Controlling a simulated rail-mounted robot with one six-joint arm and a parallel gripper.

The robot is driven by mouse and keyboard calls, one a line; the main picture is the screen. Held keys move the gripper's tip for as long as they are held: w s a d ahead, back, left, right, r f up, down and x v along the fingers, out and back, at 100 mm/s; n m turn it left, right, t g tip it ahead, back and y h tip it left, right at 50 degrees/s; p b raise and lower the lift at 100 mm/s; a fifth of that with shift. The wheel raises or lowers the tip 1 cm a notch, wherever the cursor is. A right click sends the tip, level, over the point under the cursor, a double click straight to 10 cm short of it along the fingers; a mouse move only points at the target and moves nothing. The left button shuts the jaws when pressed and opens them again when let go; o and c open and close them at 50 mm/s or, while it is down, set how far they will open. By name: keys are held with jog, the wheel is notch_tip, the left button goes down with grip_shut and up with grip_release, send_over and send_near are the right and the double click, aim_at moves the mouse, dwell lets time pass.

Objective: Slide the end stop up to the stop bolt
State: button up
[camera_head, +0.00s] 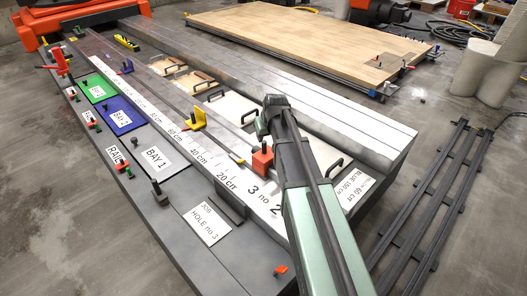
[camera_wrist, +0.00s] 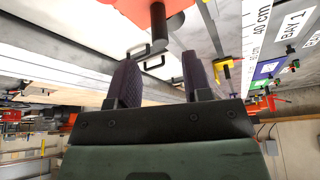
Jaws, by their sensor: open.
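An orange-red block with a dark upright post (camera_head: 262,160) stands on the long grey bench, beside the white centimetre scale. It looks like an end stop. It also shows cut off at the top of the wrist view (camera_wrist: 181,18), with its dark post hanging between and beyond my finger tips. My gripper (camera_wrist: 160,65) is open, its two dark fingers apart with nothing between them. In the head view my arm's end is just above and right of the block. A yellow stop (camera_head: 196,119) and a blue stop (camera_head: 126,68) stand farther along. I cannot tell which part is the stop bolt.
The scale (camera_head: 180,136) runs lengthwise along the bench. Pale panels with black handles (camera_head: 232,106) lie behind it. Labelled bays, a green plate (camera_head: 98,88) and a blue plate (camera_head: 122,115) lie on the near side. A wooden table (camera_head: 310,38) stands behind; dark rails (camera_head: 430,205) lie right.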

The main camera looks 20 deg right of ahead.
aim_at(265, 143)
jog(key=b+x, duration=0.6)
jog(key=x, duration=0.2)
jog(key=shift+f, duration=0.25)
jog(key=shift+r, duration=0.1)
jog(key=shift+c, duration=0.3)
grip_shut()
jog(key=shift+s, duration=0.3)
jog(key=shift+o, duration=0.3)
grip_release()
jog(key=shift+r, duration=0.1)
